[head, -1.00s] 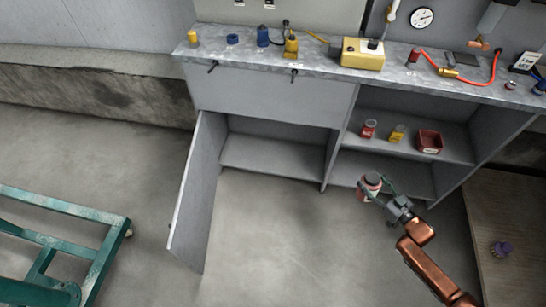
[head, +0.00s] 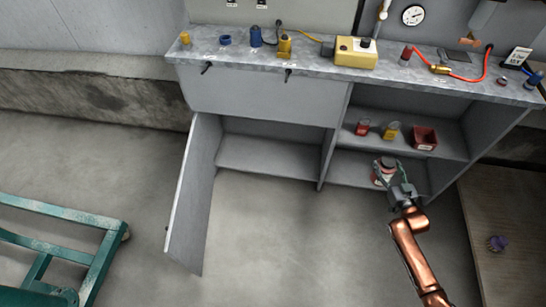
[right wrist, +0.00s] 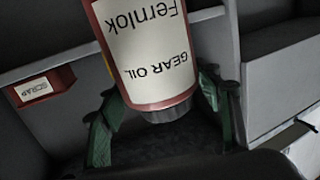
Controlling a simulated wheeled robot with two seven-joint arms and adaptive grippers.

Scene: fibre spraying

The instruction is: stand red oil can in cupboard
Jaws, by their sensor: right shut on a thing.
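The red oil can (head: 381,176), with a white label and a grey cap, is held roughly upright by my right gripper (head: 391,177) at the lower right opening of the grey cupboard (head: 262,101). In the right wrist view the can (right wrist: 150,60) shows a label reading "GEAR OIL Fernlok", with the green fingers on either side of it. The cupboard's lower right compartment is below a shelf (head: 455,145). I cannot tell whether the can touches its floor. My left gripper is not in view.
The shelf above holds a small red can (head: 362,128), a yellow can (head: 391,131) and a red bin (head: 424,138). The left door (head: 193,200) stands open, and its compartment (head: 268,155) is empty. A green cart (head: 75,225) stands at the left.

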